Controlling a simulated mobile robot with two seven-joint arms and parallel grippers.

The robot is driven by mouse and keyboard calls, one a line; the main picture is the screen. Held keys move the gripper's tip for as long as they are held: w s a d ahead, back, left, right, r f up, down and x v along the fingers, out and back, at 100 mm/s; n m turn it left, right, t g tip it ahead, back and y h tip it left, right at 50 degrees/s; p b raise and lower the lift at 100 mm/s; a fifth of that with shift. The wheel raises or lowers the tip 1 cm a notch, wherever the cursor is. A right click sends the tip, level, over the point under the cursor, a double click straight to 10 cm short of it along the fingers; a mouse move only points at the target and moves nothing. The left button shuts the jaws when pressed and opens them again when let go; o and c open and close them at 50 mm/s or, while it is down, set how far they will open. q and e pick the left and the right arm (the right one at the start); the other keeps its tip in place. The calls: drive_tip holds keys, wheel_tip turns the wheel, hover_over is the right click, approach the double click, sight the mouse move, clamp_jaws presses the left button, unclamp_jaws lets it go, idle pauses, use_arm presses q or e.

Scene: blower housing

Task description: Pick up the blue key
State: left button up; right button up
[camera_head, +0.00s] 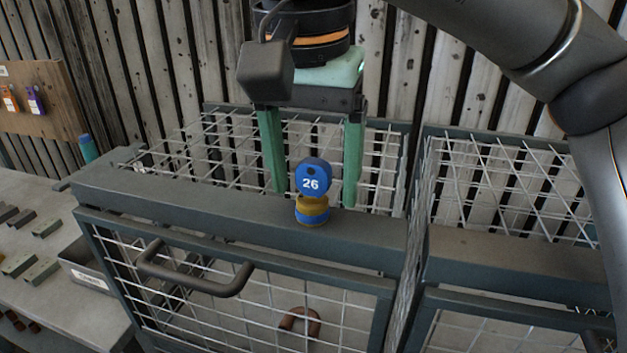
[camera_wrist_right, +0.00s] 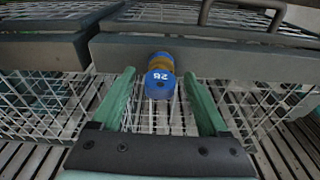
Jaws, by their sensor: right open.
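The blue key (camera_head: 312,177) has a round head marked 26. It stands above a yellow and blue cylindrical base (camera_head: 312,210) on the front top rail of a wire cage. In the right wrist view the blue key (camera_wrist_right: 160,84) sits close to the fingertips, roughly midway between them. My right gripper (camera_head: 314,198) points down with its two green fingers apart, one on each side of the key, and looks slightly behind it. The fingers (camera_wrist_right: 159,74) do not appear to touch the key. My left gripper is not in view.
The cage's dark top rail (camera_head: 200,212) runs under the key, and a door handle (camera_head: 195,272) juts out below it. A second wire cage (camera_head: 505,250) stands at right. A workbench (camera_head: 50,205) with small blocks is at left. A slatted wall stands behind.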

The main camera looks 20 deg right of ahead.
drive_tip(key=shift+c, duration=0.2)
clamp_jaws()
idle(0.3)
drive_tip(key=shift+r, duration=0.2)
